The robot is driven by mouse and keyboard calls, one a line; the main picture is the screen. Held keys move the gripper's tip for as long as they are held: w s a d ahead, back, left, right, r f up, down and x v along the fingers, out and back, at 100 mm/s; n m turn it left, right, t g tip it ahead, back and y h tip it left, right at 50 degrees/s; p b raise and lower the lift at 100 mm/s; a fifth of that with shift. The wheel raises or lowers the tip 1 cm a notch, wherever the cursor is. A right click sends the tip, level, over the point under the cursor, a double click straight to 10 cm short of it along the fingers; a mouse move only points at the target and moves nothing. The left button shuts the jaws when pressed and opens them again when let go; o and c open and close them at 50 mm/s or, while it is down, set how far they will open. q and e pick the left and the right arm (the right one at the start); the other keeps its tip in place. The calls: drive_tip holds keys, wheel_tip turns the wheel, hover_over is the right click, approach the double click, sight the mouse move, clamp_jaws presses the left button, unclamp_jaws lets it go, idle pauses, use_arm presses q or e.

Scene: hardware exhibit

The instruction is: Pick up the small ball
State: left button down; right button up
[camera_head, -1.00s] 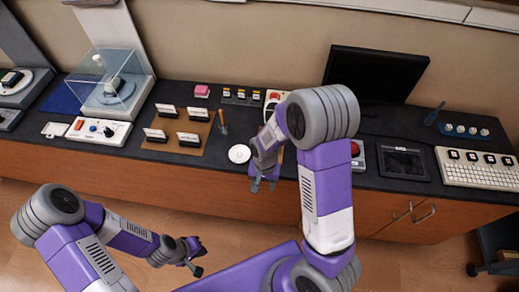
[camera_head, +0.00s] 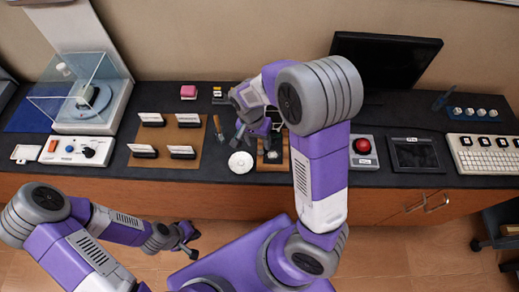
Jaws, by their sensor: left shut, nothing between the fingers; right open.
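I cannot make out a separate small ball with certainty. A pale, rounded white piece (camera_head: 65,70) shows inside the clear case at the left, and a small pale spot (camera_head: 272,155) lies on a small wooden board (camera_head: 262,166) below my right gripper. My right gripper (camera_head: 253,130) is open over the counter, just behind a white round dish (camera_head: 240,162) and that board. Its wrist and arm hide part of the counter behind. My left gripper (camera_head: 189,243) is shut and empty, low in front of the counter.
A brown board with several black card holders (camera_head: 183,152) stands left of the dish, with a wooden-handled tool (camera_head: 218,128) at its edge. A red button box (camera_head: 363,152), a tablet (camera_head: 414,154) and a keyboard (camera_head: 484,154) lie right. A monitor (camera_head: 385,60) stands behind.

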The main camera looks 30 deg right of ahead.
sight(261, 150)
drive_tip(key=f, duration=0.1)
drive_tip(key=f+b, duration=0.1)
drive_tip(key=f, duration=0.2)
drive_tip(key=shift+s+d+f+b, duration=0.2)
drive_tip(key=shift+s+f+b, duration=0.05)
drive_tip(key=shift+f+b, duration=0.1)
clamp_jaws()
